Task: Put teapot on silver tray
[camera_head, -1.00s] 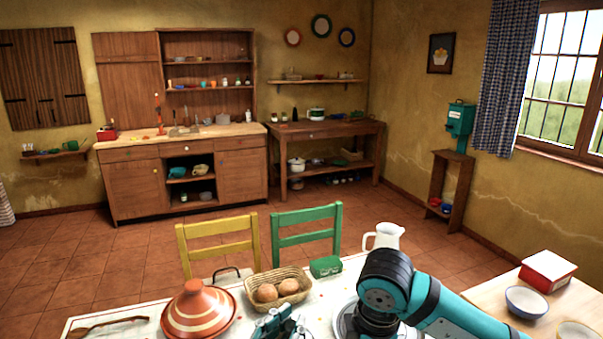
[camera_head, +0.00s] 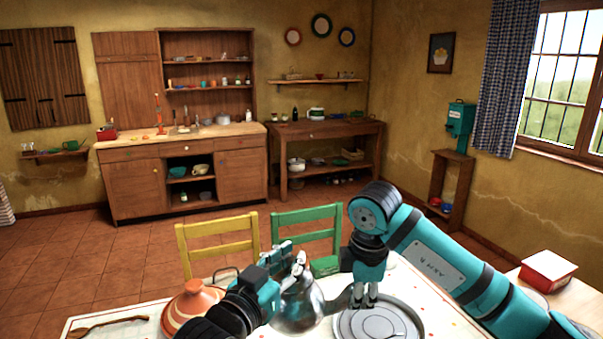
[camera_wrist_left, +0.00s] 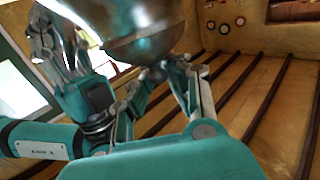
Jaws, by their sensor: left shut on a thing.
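The shiny silver teapot (camera_head: 300,308) is above the table at the bottom centre of the head view. My left gripper (camera_head: 288,262) is shut on it at its upper part; the exact grip point is partly hidden. The teapot's rounded metal body (camera_wrist_left: 140,45) fills the top of the left wrist view, beyond my left fingers (camera_wrist_left: 165,82). The round silver tray (camera_head: 345,327) lies just right of the teapot. My right gripper (camera_head: 365,298) points down over the tray's back edge, its fingers apart and empty. It also shows in the left wrist view (camera_wrist_left: 60,50).
A red-brown tagine (camera_head: 190,305) stands left of my left gripper. A green chair (camera_head: 305,220) and a yellow chair (camera_head: 218,240) stand behind the table. A red and white box (camera_head: 547,268) is on a side table at right. My arms hide part of the tabletop.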

